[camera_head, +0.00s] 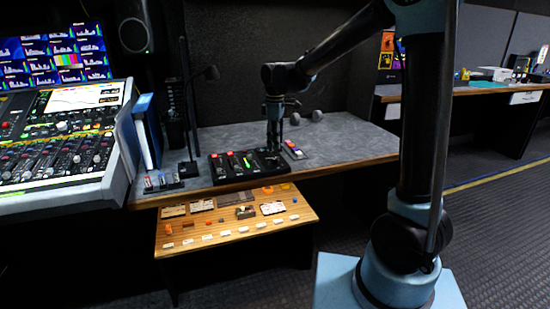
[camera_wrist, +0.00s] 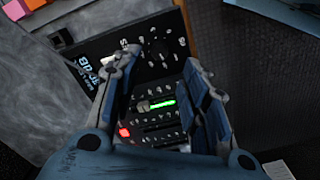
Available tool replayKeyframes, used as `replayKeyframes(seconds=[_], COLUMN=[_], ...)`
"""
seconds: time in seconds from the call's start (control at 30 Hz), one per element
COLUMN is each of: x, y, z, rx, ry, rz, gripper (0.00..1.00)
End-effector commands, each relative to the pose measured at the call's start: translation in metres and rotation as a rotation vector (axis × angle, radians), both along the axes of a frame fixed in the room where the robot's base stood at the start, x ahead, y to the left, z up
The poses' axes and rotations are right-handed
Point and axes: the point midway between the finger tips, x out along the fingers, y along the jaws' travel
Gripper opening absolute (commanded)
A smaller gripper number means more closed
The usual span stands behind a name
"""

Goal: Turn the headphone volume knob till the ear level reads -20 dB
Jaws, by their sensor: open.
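The black control panel (camera_head: 222,177) lies on the grey desk, near its front edge, with green and red marks on its face. My gripper (camera_head: 272,150) points down over the panel's right part. In the wrist view, the gripper (camera_wrist: 160,62) is open, with its two fingers apart above the panel (camera_wrist: 105,45). A ring of white scale marks (camera_wrist: 165,45) lies between and beyond the fingertips. A green lit bar (camera_wrist: 161,104) and a red light (camera_wrist: 124,132) show between the fingers. I cannot clearly make out the headphone knob or any dB reading.
A colourful button strip (camera_head: 293,150) lies right of the panel. A wooden shelf (camera_head: 290,225) with several small items juts out below the desk. A mixing console (camera_head: 60,150) stands left. A thin stand (camera_head: 188,120) rises behind the panel's left. The desk's right part is mostly clear.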

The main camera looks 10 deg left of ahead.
Motion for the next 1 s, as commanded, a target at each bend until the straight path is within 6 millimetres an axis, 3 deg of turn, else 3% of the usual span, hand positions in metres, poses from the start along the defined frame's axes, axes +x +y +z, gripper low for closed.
replayKeyframes(seconds=[0.2, 0.4, 0.87, 0.9, 1.0], x=[0.0, 0.0, 0.0, 0.0, 0.0], y=[0.0, 0.0, 0.0, 0.0, 0.0], z=[-0.037, -0.061, -0.073, -0.073, -0.073], rx=[0.0, 0.0, 0.0, 0.0, 0.0], ry=[0.0, 0.0, 0.0, 0.0, 0.0], rz=[0.0, 0.0, 0.0, 0.0, -0.001], gripper=[0.41, 0.41, 0.41, 0.38, 0.16])
